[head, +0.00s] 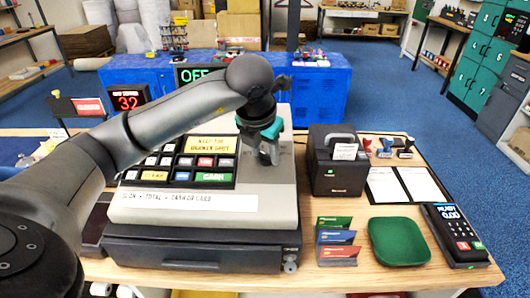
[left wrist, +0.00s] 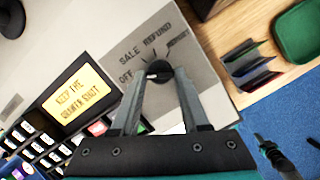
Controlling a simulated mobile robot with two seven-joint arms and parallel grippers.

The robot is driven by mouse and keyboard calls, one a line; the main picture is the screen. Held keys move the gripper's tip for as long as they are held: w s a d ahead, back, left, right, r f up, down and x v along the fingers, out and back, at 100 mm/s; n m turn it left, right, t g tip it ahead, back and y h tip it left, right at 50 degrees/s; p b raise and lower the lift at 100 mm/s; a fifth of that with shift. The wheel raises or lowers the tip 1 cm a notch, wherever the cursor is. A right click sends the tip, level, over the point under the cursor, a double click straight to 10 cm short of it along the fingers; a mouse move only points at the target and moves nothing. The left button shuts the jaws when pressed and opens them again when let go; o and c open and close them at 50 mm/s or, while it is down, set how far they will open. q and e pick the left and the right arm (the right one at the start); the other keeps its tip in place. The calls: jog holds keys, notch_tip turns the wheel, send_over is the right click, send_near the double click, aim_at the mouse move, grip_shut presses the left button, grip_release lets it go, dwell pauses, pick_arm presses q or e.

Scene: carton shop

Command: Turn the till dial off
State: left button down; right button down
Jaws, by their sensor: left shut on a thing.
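The till (head: 279,206) is a pale grey cash register with a dark keypad and a drawer below. My left gripper (head: 268,157) reaches down onto the right side of its top. In the left wrist view, the black till dial (left wrist: 158,69) sits between the fingertips of my left gripper (left wrist: 159,76), which is shut on it. Labels OFF, SALE, REFUND and REPORT curve around the dial. A small white mark on the dial faces left, toward OFF. The till's display (head: 193,74), partly behind my arm, shows OFF in green.
A black receipt printer (head: 337,177) stands just right of the till. A blue cabinet (head: 322,93) stands behind the counter.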

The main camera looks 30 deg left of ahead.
dwell(0.3)
pick_arm(q)
jog(key=shift+c, duration=2)
grip_release()
jog(key=p+v, duration=0.2)
jog(key=v, duration=1.3)
jog(key=shift+s+d, duration=0.1)
jog(key=shift+s, duration=0.05)
